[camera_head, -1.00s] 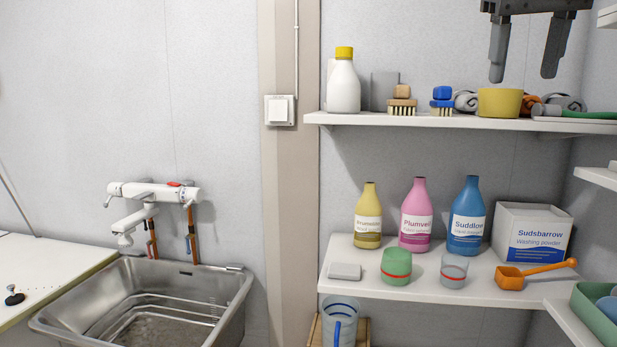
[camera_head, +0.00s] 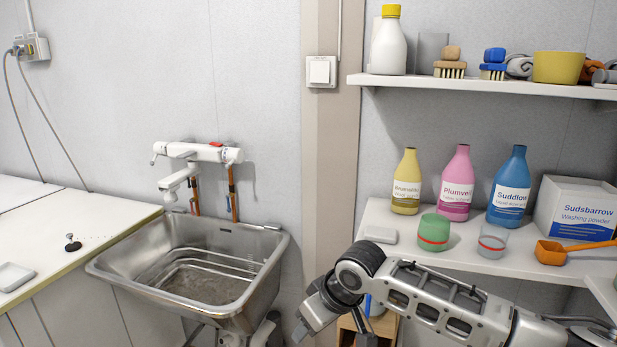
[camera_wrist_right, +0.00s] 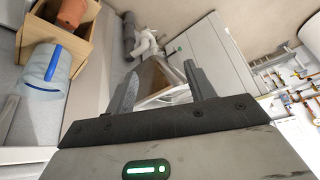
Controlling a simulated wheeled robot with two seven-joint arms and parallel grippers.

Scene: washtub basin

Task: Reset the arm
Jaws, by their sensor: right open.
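My right arm comes in from the lower right in the head view, and its gripper (camera_head: 306,328) hangs low in front of the shelving, just right of the steel basin (camera_head: 268,246). In the right wrist view the two fingers of the gripper (camera_wrist_right: 157,84) stand apart with nothing between them. The fingertips are hard to make out in the head view. My left gripper is not in view.
The lower shelf (camera_head: 455,257) carries several bottles, cups, a powder box (camera_head: 578,212) and an orange scoop (camera_head: 560,251), close above my arm. A wooden crate (camera_wrist_right: 82,38) and a clear blue-handled jug (camera_wrist_right: 40,70) are near the gripper. A white counter (camera_head: 70,225) lies left.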

